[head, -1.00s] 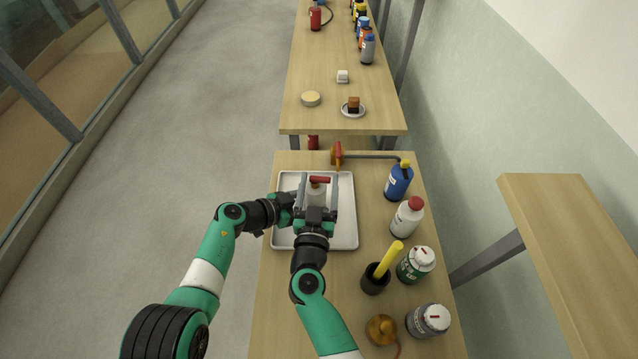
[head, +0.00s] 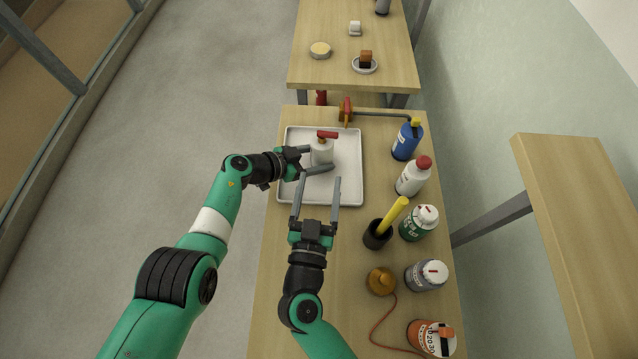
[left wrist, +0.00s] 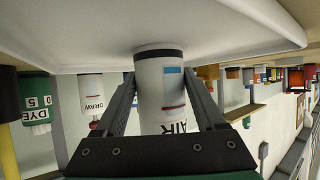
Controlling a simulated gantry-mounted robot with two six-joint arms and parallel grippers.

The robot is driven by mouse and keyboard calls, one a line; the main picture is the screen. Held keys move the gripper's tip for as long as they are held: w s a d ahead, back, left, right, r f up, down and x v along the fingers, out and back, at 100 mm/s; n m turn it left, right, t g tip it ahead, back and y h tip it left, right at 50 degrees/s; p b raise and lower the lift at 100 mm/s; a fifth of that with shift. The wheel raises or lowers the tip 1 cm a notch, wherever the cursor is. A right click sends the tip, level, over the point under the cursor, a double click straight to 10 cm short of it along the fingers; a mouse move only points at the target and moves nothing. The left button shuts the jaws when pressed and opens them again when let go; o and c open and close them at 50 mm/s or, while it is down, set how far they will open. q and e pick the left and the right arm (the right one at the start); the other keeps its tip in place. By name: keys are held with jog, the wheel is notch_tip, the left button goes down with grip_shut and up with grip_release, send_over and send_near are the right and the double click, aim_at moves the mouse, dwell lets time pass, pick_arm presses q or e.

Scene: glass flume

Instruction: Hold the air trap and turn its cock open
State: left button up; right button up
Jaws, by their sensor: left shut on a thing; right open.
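The air trap (head: 321,155) is a white upright cylinder standing in the white tray (head: 347,190). A brass fitting on top carries the red cock handle (head: 327,134), which lies crosswise, left to right, in the head view. My left gripper (head: 321,159) is shut on the trap's body from the left. In the left wrist view the trap (left wrist: 160,90) shows upside down between both fingers, with "AIR" lettering partly hidden. My right gripper (head: 319,182) is open and empty, its fingers reaching over the tray's near edge, apart from the cock.
Along the right stand a blue bottle (head: 407,139), a white red-capped bottle (head: 413,177), a black cup (head: 377,234) with a yellow handle, and several jars. A red-handled brass valve (head: 346,110) with a pipe is behind the tray. The tray's right side is clear.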

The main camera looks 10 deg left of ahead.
aim_at(312, 159)
pick_arm(q)
jog(key=o, duration=1)
jog(key=shift+c, duration=0.2)
jog(key=shift+a, duration=0.1)
jog(key=shift+v, duration=3.65)
